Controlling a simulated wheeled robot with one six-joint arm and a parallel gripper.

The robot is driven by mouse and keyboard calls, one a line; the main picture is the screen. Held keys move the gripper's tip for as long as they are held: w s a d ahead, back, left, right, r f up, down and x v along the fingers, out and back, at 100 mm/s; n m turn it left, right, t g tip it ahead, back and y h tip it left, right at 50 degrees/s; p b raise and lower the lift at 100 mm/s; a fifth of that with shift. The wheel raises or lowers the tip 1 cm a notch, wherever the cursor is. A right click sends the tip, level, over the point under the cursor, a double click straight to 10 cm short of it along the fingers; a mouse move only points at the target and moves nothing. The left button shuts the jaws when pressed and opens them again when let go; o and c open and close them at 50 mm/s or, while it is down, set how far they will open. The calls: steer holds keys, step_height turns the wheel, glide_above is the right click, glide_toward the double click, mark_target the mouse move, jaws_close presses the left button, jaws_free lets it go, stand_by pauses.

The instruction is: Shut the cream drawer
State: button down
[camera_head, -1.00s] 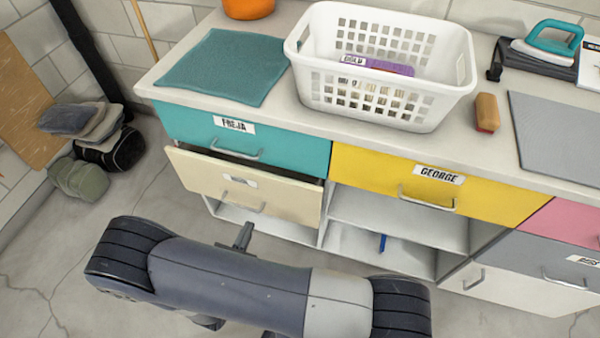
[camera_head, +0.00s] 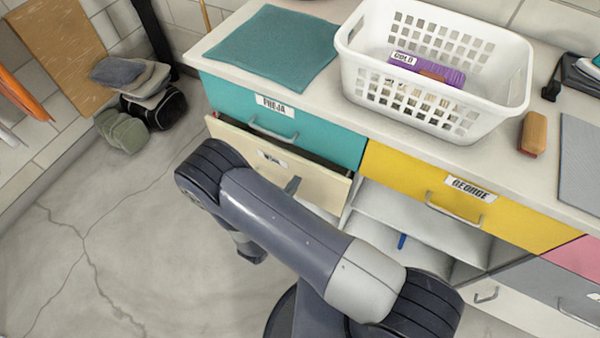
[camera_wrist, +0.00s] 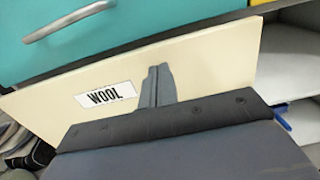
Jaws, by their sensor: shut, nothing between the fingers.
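The cream drawer (camera_head: 322,184) sits under the teal drawer (camera_head: 232,101) and stands slightly open, with a dark gap along its top edge in the head view. In the wrist view the cream front (camera_wrist: 205,70) carries a label reading WOOL. My gripper (camera_wrist: 157,72) is shut and empty, its fingers in front of the cream front, right of the label. Whether the fingertips touch the panel I cannot tell. The cream drawer's handle is hidden.
A yellow drawer (camera_head: 400,189) labelled GEORGE and open shelves (camera_head: 400,225) are to the right. The white basket (camera_head: 430,110) and teal cloth (camera_head: 268,48) lie on the counter. Bags (camera_head: 153,108) sit on the floor at left. The floor in front is clear.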

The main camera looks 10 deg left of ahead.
mark_target(305, 167)
steer(key=shift+x, duration=1.85)
steer(key=b+x, duration=0.1)
steer(key=x, duration=0.3)
steer(key=shift+f, duration=0.1)
steer(key=shift+w+r, duration=0.25)
steer(key=shift+w, duration=0.05)
